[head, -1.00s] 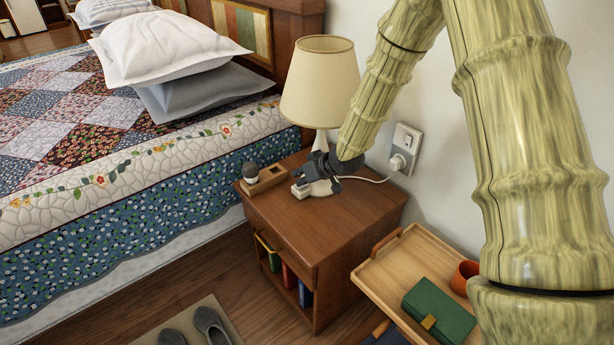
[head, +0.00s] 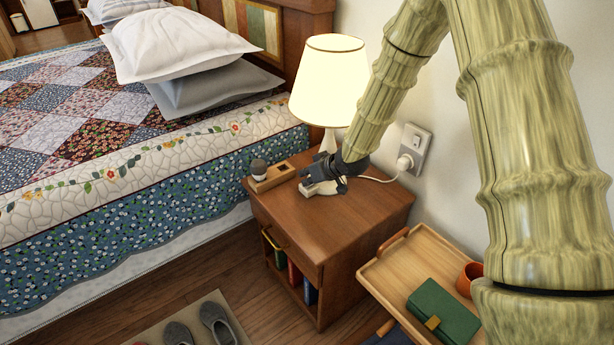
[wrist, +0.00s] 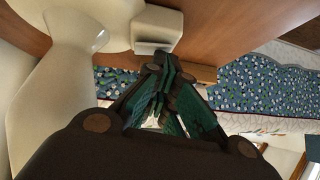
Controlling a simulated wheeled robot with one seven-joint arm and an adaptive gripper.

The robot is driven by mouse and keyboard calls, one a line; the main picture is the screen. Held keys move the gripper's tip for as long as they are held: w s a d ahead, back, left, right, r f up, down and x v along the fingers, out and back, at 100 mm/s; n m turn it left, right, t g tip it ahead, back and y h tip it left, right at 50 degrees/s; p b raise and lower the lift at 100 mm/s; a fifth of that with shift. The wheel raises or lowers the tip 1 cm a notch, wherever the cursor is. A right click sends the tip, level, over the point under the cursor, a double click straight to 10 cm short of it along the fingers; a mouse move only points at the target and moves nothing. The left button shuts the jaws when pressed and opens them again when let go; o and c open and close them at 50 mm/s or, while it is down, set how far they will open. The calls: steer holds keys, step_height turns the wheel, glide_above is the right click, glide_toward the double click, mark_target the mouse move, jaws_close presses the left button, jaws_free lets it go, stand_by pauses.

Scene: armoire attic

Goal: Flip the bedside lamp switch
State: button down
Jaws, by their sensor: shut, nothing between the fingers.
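The bedside lamp (head: 329,82) stands at the back of the nightstand, its cream shade glowing bright. Its white base (head: 318,188) is partly hidden behind my gripper (head: 309,177). In the wrist view the pale lamp body (wrist: 50,110) fills the left side, and a white block (wrist: 157,27) of the base lies just beyond my fingertips (wrist: 168,62). My gripper is shut and empty, low over the base. I cannot tell whether it touches the base. The switch itself is not clearly seen.
On the nightstand (head: 345,220), a small wooden holder (head: 272,180) with a grey-topped item stands left of my gripper. The lamp cord runs to a wall outlet (head: 412,147). The bed (head: 110,190) is at left. A wooden tray (head: 392,270) with a green box (head: 442,310) is at right.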

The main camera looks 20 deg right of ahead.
steer(key=shift+d, duration=0.15)
steer(key=shift+w+d+r+p, duration=0.15)
steer(key=shift+w+d+p, duration=0.1)
steer(key=shift+d+p, duration=0.4)
steer(key=shift+s+r, duration=0.1)
steer(key=shift+r, duration=0.05)
steer(key=shift+s+r+p, duration=0.3)
steer(key=shift+r+p, duration=0.15)
steer(key=shift+p, duration=0.2)
steer(key=s+a+p+v, duration=0.1)
steer(key=p+v, duration=0.4)
steer(key=v, duration=0.3)
steer(key=shift+p, duration=0.35)
